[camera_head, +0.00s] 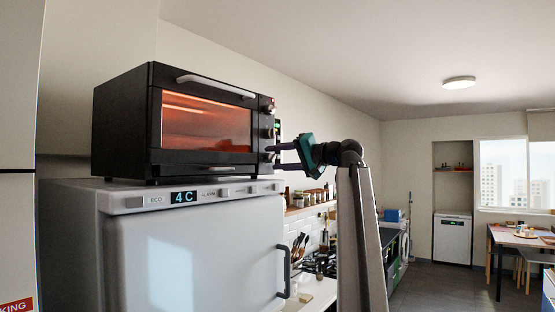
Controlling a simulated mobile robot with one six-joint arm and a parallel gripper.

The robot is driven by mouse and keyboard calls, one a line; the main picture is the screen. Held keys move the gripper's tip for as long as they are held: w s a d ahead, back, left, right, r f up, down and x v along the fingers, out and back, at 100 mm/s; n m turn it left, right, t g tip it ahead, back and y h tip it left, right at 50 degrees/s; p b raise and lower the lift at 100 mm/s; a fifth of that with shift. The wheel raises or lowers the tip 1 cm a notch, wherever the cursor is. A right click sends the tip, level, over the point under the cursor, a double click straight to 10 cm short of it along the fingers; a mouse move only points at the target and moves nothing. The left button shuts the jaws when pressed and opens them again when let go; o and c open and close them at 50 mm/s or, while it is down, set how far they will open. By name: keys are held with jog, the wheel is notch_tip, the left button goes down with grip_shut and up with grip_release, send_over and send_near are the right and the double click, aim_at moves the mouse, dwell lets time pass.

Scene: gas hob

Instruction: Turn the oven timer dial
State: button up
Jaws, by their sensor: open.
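A black toaster oven (125,122) with a glowing orange window stands on top of a white fridge. Its control strip is at the right end of the front, with an upper dial (270,105), a middle dial (268,133) and a lower dial (268,156). Which of them is the timer dial I cannot tell.
The white fridge (200,245) shows "4 C" on its display (184,197) and has a dark handle (285,275). A hob (320,265) and a shelf of jars (308,198) lie behind my arm. A dining table (525,238) is far right. Open floor lies between.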

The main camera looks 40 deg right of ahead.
jog(key=shift+s, duration=0.15)
jog(key=b+v, duration=0.4)
jog(key=v, duration=0.9)
jog(key=shift+s, duration=0.3)
